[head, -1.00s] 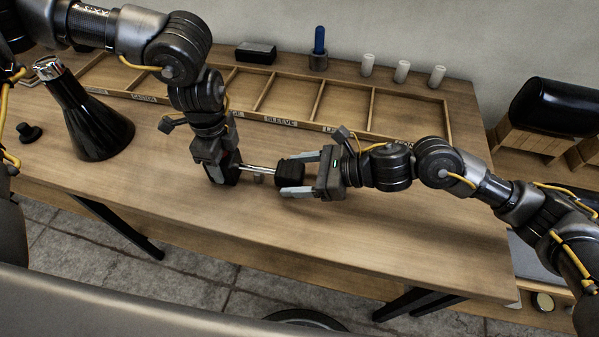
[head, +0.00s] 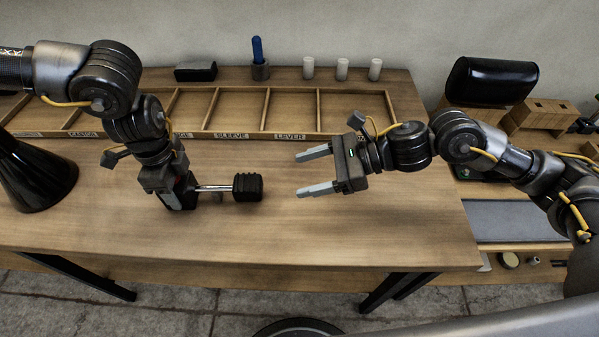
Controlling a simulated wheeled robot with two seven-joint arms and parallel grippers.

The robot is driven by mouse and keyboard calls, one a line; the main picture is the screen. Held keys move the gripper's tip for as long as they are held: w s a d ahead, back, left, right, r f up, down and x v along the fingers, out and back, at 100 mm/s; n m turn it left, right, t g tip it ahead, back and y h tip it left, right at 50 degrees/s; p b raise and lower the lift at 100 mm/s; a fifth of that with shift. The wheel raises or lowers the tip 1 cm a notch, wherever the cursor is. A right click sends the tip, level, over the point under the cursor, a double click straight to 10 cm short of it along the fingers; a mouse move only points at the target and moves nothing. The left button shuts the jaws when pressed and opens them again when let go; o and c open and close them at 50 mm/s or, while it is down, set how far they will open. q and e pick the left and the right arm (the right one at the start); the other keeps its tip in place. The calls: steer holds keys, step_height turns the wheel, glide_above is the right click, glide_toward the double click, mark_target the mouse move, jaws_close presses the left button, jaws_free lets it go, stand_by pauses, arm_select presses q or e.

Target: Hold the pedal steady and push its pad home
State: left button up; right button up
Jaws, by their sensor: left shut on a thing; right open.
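The pedal lies over the wooden table, with a silver rod (head: 214,188) pointing right from my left gripper. A black ribbed pad (head: 247,187) sits on the rod's right end. My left gripper (head: 182,196) points down and is shut on the pedal's left end, which its fingers largely hide. My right gripper (head: 316,171) is open and empty, its two grey fingers pointing left toward the pad. A clear gap of bare table separates its fingertips from the pad.
A labelled divided wooden tray (head: 288,134) runs along the table's back. Behind it stand a black block (head: 195,72), a blue-handled tool in a holder (head: 259,58) and white cylinders (head: 342,69). A black cone-shaped item (head: 33,175) stands at left. The table front (head: 290,235) is clear.

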arm_select(q)
steer(key=o, duration=1.5)
